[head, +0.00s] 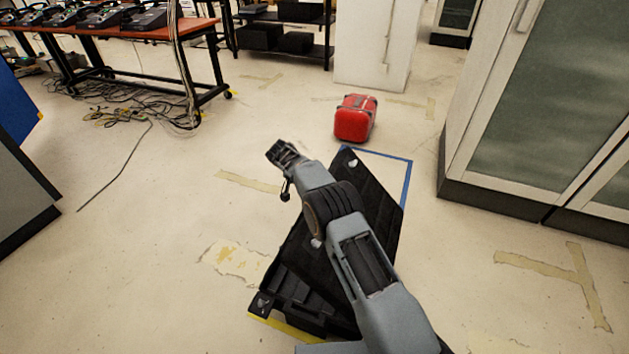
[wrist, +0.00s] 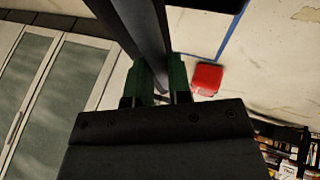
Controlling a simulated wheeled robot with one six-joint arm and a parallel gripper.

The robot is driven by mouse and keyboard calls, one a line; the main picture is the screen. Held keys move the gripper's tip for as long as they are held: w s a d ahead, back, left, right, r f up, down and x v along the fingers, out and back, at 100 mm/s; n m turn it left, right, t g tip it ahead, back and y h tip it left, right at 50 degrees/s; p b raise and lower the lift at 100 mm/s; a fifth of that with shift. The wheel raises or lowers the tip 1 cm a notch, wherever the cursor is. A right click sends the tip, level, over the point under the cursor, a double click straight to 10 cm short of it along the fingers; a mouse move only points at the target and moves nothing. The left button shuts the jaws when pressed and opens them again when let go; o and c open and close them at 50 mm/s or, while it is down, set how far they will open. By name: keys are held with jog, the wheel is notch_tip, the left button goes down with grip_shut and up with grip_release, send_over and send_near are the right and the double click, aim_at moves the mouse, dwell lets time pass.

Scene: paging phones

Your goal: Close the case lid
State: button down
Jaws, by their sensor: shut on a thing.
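The black case (head: 290,300) stands open on the floor, its inside partly showing at the lower left. Its dark lid (head: 378,185) is raised and slants across the middle of the head view, partly hidden by my arm. In the wrist view my gripper (wrist: 159,78) has its green fingers on both sides of a thin dark edge, which looks like the lid's rim (wrist: 150,30). It is shut on that edge. In the head view the end of my arm is left of the lid's top, and the finger contact cannot be made out.
A red case (head: 355,118) stands on the floor beyond the lid; it also shows in the wrist view (wrist: 207,78). Grey cabinets (head: 540,110) stand at the right. A red-topped table (head: 120,30) with phones and loose cables is at the back left. Floor left of the case is clear.

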jog(key=c, duration=1.1)
grip_release()
jog(key=shift+a, duration=0.1)
jog(key=shift+o, duration=0.2)
jog(key=shift+r, duration=0.2)
jog(key=p+v, duration=0.3)
jog(key=v, duration=1)
jog(key=shift+a+r, duration=0.15)
jog(key=shift+r, duration=0.05)
jog(key=shift+s, duration=0.1)
